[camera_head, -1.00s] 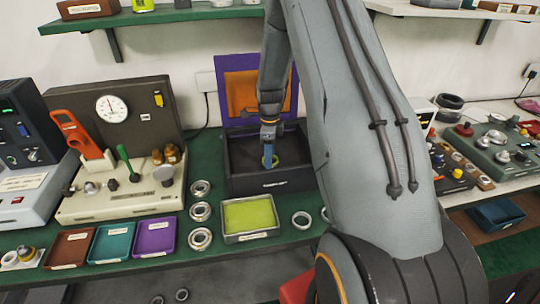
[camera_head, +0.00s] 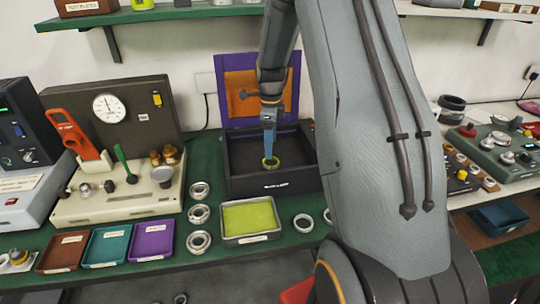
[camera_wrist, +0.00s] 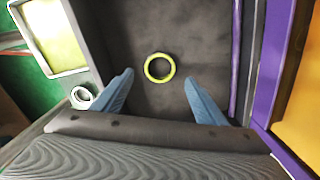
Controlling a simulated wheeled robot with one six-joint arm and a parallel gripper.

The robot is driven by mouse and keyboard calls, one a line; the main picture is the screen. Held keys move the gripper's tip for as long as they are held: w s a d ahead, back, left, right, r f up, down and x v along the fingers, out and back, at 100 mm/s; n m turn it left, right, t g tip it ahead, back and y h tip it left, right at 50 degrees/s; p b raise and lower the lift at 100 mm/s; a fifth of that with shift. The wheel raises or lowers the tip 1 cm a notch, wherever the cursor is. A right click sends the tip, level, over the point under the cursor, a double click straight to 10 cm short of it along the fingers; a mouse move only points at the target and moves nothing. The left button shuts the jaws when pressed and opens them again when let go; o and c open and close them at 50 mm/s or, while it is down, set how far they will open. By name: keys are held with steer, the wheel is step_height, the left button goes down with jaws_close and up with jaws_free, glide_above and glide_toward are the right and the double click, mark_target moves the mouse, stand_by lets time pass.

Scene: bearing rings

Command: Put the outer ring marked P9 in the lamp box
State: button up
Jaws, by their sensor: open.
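A yellow-green ring (camera_head: 270,164) lies inside the open dark box (camera_head: 240,184), which has a raised purple-rimmed lid (camera_head: 222,92) with an orange inner panel. In the wrist view the ring (camera_wrist: 160,68) lies flat on the box's dark floor, clear of both fingers. Its marking cannot be read. My gripper (camera_wrist: 160,92) is open and empty, its two blue fingers pointing down above the box floor. In the head view my gripper (camera_head: 269,150) is just above the ring, and its fingers overlap there.
Metal rings (camera_head: 199,214) stand in a column left of a tray with a yellow-green lining (camera_head: 249,217); another ring (camera_head: 303,224) lies to its right. Brown, teal and purple trays (camera_head: 152,242) sit at the front left. A shelf (camera_head: 150,18) hangs above.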

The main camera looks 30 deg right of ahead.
step_height(320, 180, up, 5)
steer(key=b, duration=0.2)
steer(key=s+a+n+t, duration=0.1)
steer(key=s+a+n, duration=0.7)
steer(key=s+n, duration=0.3)
steer(key=s+a+n, duration=0.9)
steer(key=s+n, duration=0.2)
steer(key=n, duration=0.3)
steer(key=shift+s+r+t, duration=0.4)
steer(key=shift+a, duration=0.1)
step_height(320, 180, down, 2)
steer(key=shift+f+b, duration=0.15)
steer(key=shift+b, duration=0.65)
